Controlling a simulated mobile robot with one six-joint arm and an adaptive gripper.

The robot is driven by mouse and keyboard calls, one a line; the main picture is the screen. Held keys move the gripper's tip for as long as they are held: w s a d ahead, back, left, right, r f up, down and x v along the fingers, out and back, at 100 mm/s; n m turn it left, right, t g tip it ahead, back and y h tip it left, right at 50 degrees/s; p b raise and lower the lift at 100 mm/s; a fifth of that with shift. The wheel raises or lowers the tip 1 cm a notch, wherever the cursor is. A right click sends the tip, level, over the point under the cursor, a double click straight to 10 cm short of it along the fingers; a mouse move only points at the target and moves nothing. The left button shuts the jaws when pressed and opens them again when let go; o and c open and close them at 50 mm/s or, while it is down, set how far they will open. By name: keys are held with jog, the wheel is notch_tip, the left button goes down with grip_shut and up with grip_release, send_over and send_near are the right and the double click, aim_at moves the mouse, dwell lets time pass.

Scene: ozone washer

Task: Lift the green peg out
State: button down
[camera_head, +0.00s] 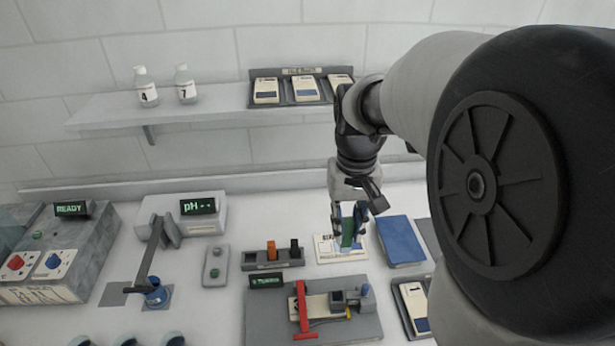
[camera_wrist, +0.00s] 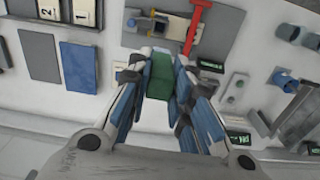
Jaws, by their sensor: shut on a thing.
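My gripper (camera_head: 350,222) is shut on the green peg (camera_head: 347,232), which it holds roughly upright above a cream labelled plate (camera_head: 326,250). In the wrist view, the green peg (camera_wrist: 158,78) sits between the two blue-padded fingers of my gripper (camera_wrist: 160,85). The fingers hide its sides. I cannot tell if its lower end touches the plate. A dark peg rack (camera_head: 273,264) stands to the left of the plate, with an orange peg (camera_head: 271,250) and a black peg (camera_head: 295,247) upright in it.
A blue mat (camera_head: 400,240) lies just right of the plate. A grey fixture with a red lever (camera_head: 302,310) stands in front. A button box (camera_head: 215,266) and a pH meter (camera_head: 201,213) are to the left. A shelf (camera_head: 210,108) is above. My arm blocks the right side.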

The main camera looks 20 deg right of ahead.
jog(key=shift+r+p, duration=0.9)
jog(key=shift+r, duration=0.25)
jog(key=shift+f, duration=0.1)
